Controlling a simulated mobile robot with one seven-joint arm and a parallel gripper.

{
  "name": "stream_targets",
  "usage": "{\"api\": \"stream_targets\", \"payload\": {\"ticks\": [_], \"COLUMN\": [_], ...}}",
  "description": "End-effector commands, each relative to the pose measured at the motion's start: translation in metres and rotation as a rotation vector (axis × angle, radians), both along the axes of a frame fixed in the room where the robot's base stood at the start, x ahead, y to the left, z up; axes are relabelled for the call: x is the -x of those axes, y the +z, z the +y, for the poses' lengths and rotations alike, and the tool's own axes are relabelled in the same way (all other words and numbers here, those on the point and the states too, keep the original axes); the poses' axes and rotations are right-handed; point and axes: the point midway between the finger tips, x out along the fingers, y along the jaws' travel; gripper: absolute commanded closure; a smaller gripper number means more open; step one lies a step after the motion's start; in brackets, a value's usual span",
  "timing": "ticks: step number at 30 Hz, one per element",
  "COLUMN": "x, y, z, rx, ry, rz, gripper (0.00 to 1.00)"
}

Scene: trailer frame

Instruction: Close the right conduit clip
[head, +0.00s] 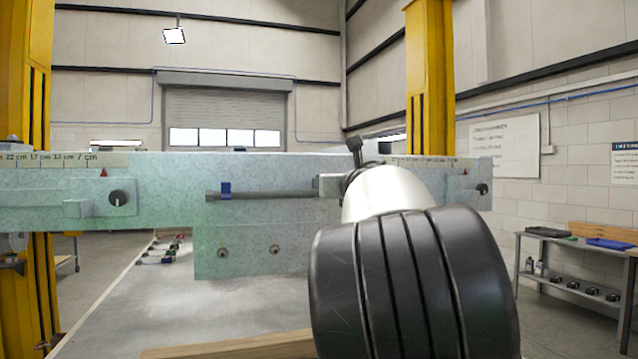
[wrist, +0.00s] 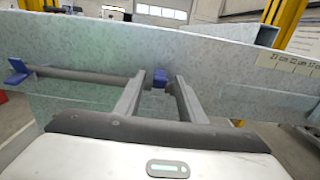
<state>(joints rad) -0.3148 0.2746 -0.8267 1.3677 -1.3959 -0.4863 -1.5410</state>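The right conduit clip is a small blue piece (wrist: 160,78) in the wrist view, at the right end of the dark conduit (wrist: 85,75) on the speckled green-grey trailer frame. I cannot tell if the clip is open or shut. My gripper (wrist: 161,77) is open, with one finger on each side of the clip and visible gaps between. In the head view my arm hides this clip and my fingers are mostly hidden. The left blue clip (head: 225,190) sits near the conduit's left end and also shows in the wrist view (wrist: 17,72).
The trailer frame beam (head: 150,215) spans the head view, with a knob (head: 119,198) at left and another (head: 482,189) at right. Yellow posts (head: 430,80) stand behind. A side table (head: 575,262) is at the far right.

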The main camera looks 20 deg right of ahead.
Motion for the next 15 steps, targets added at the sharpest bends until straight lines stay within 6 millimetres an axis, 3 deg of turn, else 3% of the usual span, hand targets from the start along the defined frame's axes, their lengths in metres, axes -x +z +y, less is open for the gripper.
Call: {"api": "stream_targets", "payload": {"ticks": [8,14,15], "x": [-0.0010,-0.0009,-0.0009], "y": [-0.0001,-0.0001,-0.0001], "z": [-0.0001,0.0001,0.0001], "rx": [0.000,0.000,0.000], "ry": [0.000,0.000,0.000], "rz": [0.000,0.000,0.000], "gripper": [0.65,0.99,1.00]}}
